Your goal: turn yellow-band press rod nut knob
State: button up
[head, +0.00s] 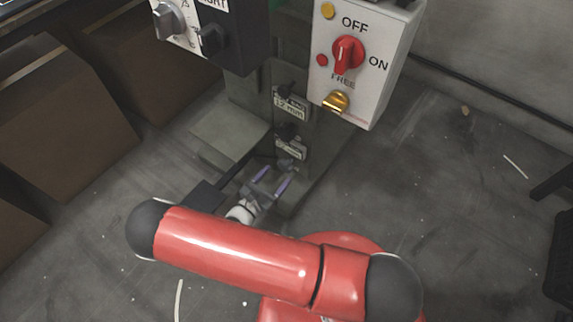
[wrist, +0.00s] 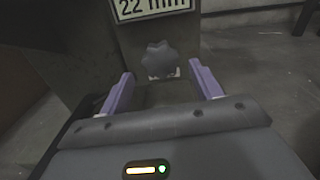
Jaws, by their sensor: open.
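A dark lobed knob (wrist: 160,59) stands on the grey press column just ahead of my gripper (wrist: 160,76) in the wrist view, below a label (wrist: 150,8) reading 22 mm. The gripper's two purple fingers are open and apart, one on each side of the knob in the picture; I cannot tell whether they reach it. In the head view, my gripper (head: 274,179) is low at the foot of the press column (head: 286,62). The lowest dark knob (head: 286,164) is just beyond its fingertips. I see no yellow band on the press.
Two more dark knobs (head: 285,90) (head: 288,131) with labels sit higher on the column. A white switch box (head: 375,60) with a red dial and a gold knob hangs above right. Brown boxes (head: 62,120) stand left. The floor (head: 455,190) at right is mostly clear.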

aim_at(283, 169)
jog(key=shift+x, duration=2.75)
jog(key=c, duration=1)
jog(key=shift+m, duration=0.4)
